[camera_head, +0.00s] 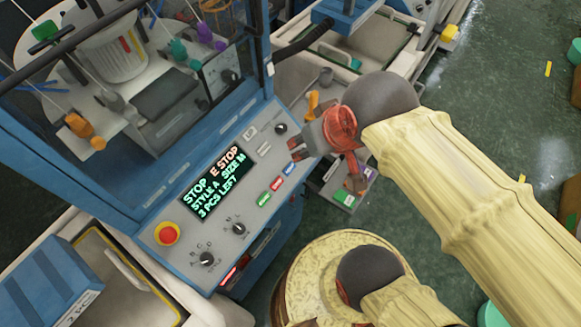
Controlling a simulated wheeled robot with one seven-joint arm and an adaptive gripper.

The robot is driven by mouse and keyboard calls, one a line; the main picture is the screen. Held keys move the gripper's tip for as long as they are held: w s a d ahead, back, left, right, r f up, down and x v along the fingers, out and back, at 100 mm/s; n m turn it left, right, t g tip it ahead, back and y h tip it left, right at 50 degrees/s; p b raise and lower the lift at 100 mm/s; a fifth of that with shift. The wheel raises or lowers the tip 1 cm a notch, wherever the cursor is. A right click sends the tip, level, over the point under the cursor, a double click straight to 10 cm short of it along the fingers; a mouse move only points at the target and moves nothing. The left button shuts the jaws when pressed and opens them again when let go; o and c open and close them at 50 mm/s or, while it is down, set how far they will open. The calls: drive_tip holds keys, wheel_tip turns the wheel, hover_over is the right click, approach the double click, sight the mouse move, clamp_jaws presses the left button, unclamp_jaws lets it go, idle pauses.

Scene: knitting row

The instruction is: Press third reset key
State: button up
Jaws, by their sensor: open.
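The near machine's control panel (258,160) slopes across the middle of the view. A green key (263,199), a red key (276,184) and a blue key (289,169) sit in a slanting row on it. Their labels are too small to read, so I cannot tell which is the reset key. The lit display (215,183) reads STOP, E STOP, STYLE A, SIZE M, 3 PCS LEFT. My gripper (327,168) is open and empty, just right of the blue key, apparently above the panel's right edge. Its height above the panel is unclear.
A red emergency button (167,234) with a yellow surround and dark knobs (206,259) are on the panel's lower left. Another machine (345,45) is behind. Green floor (500,110) is mostly free at right.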

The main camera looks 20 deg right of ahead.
drive_tip(key=c, duration=1)
idle(1.0)
